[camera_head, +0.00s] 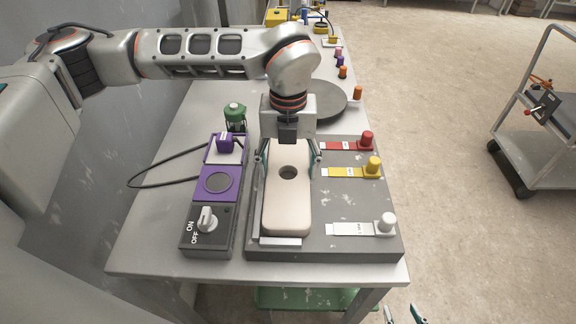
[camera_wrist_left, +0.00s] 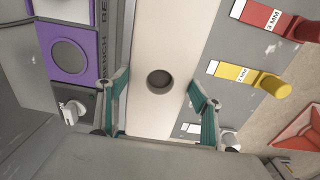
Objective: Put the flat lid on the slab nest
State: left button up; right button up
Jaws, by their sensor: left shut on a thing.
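The flat lid appears to be the long cream slab with rounded ends and a dark round hole (camera_head: 287,205); it also fills the middle of the left wrist view (camera_wrist_left: 160,40). It is over the left part of the grey block (camera_head: 340,195), which looks like the slab nest. A pale strip (camera_head: 280,241) shows under its near end. I cannot tell whether the lid rests fully or is slightly raised. My left gripper (camera_head: 288,158) points down with its teal fingers on both long sides of the lid, shut on it. My right gripper (camera_head: 403,314) shows only two separated fingertips at the bottom edge.
Red (camera_head: 367,140), yellow (camera_head: 374,166) and white (camera_head: 387,222) knobs with label strips stand on the block's right side. A purple and grey switch box (camera_head: 207,215) is close on the left. A green-topped bottle (camera_head: 235,116) and grey disc (camera_head: 328,101) stand behind.

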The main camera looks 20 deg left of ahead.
aim_at(288, 177)
pick_arm(q)
jog(key=o, duration=1.6)
jog(key=shift+f, duration=0.15)
jog(key=shift+o, duration=0.9)
jog(key=shift+r, duration=0.2)
notch_tip(288, 177, up, 12)
jog(key=shift+f, duration=0.15)
